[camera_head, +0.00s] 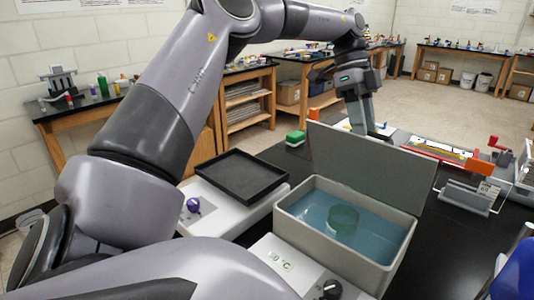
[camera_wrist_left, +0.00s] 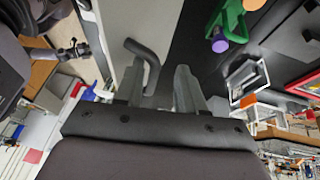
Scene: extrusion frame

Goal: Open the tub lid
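The tub (camera_head: 290,208) is a grey water bath on the black bench, with blue water and a round greenish object inside. Its grey lid (camera_head: 370,168) stands raised, nearly upright, along the tub's far side. My left gripper (camera_head: 365,122) is behind the lid's upper edge, partly hidden by it. In the left wrist view the lid (camera_wrist_left: 130,18) shows as a grey panel with a dark bent handle (camera_wrist_left: 150,60). The two fingers of my left gripper (camera_wrist_left: 160,85) are apart, with the handle between and just beyond them; contact cannot be told. My right gripper is not in view.
A black tray (camera_head: 235,175) sits on a white device with a purple knob, left of the tub. A green-topped box (camera_head: 295,138) stands behind. A grey rack (camera_head: 468,195) and red-framed tray (camera_head: 440,150) are at right. My left arm spans the picture's left.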

